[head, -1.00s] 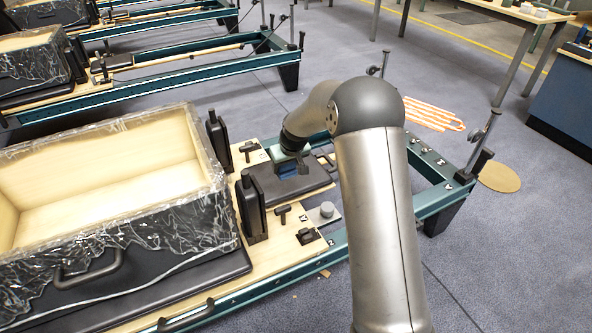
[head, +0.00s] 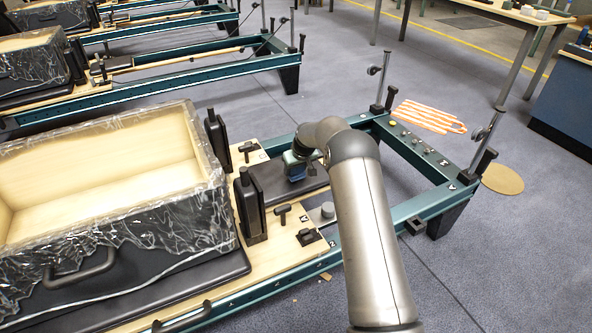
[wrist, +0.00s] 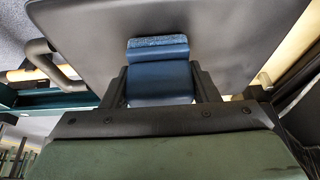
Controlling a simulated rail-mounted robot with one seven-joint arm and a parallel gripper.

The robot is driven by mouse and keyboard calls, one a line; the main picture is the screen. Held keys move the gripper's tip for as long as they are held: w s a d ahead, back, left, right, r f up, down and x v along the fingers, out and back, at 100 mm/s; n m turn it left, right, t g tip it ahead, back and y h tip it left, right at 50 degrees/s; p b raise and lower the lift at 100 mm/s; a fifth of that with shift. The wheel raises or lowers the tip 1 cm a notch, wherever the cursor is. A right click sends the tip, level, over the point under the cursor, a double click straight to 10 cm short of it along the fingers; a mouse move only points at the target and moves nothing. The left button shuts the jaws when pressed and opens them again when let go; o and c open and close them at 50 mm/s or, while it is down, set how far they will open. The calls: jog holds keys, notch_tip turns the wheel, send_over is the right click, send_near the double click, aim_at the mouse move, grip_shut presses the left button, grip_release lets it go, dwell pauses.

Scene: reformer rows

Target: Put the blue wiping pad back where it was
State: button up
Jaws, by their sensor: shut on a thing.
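The blue wiping pad (wrist: 158,75) is between the two dark fingers of my gripper (wrist: 160,90) in the wrist view. It has a smooth blue body and a lighter, rough blue strip at its far edge. My gripper is shut on it. In the head view my gripper (head: 296,166) is over the black headrest (head: 318,184) of the nearest reformer, and the blue pad (head: 295,177) shows only as a small patch. I cannot tell whether the pad touches the headrest. The wrist view shows the black surface (wrist: 235,35) behind the pad.
Two upright black shoulder rests (head: 249,205) stand left of my gripper. A plastic-wrapped wooden box (head: 150,215) sits on the carriage. A grey knob (head: 328,210) is near the headrest.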

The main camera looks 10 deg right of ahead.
jog(key=shift+f, duration=0.25)
jog(key=o, duration=1.1)
